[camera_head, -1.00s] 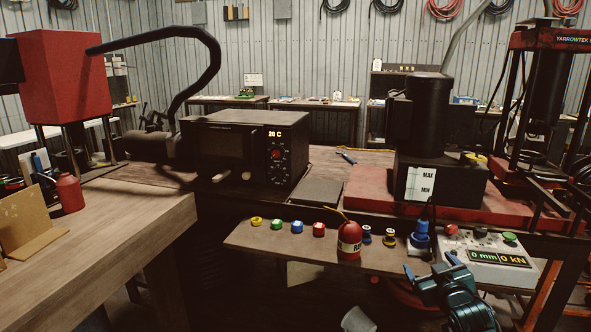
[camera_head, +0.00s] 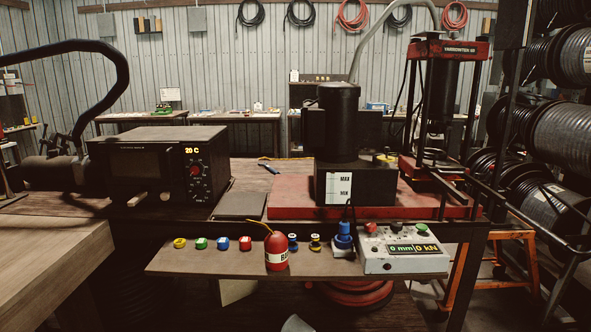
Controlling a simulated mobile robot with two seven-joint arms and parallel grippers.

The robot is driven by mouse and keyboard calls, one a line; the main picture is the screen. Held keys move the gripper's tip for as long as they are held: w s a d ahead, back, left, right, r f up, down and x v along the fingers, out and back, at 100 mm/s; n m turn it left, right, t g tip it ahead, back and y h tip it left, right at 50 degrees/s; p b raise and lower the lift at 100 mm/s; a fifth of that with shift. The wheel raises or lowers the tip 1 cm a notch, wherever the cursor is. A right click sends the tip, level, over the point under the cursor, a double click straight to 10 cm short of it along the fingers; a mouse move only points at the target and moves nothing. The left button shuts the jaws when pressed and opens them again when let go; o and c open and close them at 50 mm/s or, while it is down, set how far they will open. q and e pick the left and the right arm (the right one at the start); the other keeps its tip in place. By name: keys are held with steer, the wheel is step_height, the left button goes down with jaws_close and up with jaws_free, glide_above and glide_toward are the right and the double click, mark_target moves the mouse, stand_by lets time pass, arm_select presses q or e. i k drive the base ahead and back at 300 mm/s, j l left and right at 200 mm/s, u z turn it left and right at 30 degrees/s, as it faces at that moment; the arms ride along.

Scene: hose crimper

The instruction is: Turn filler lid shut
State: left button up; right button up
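The black hydraulic unit (camera_head: 377,186) stands on a red base, with a white MAX/MIN level label (camera_head: 339,188) on its front. A small yellow piece, apparently the filler lid (camera_head: 386,158), sits on top of the tank, right of the tall black motor (camera_head: 339,112). It is too small to tell how it is turned or seated. Neither of my grippers is in view.
A front shelf (camera_head: 200,262) holds several coloured caps, a red oil bottle (camera_head: 276,251), a blue plug (camera_head: 344,236) and a control box (camera_head: 402,250) reading 0 mm, 0 kN. The red-topped press (camera_head: 448,50) stands right of the tank. An oven (camera_head: 160,165) is at left.

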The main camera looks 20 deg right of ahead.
mark_target(383, 158)
steer(key=i+l, duration=0.1)
steer(key=l, duration=0.3)
steer(key=i+l, duration=0.1)
steer(key=l, duration=0.35)
steer(key=i+l, duration=0.1)
steer(key=l, duration=0.3)
steer(key=i+l, duration=0.1)
steer(key=l, duration=0.3)
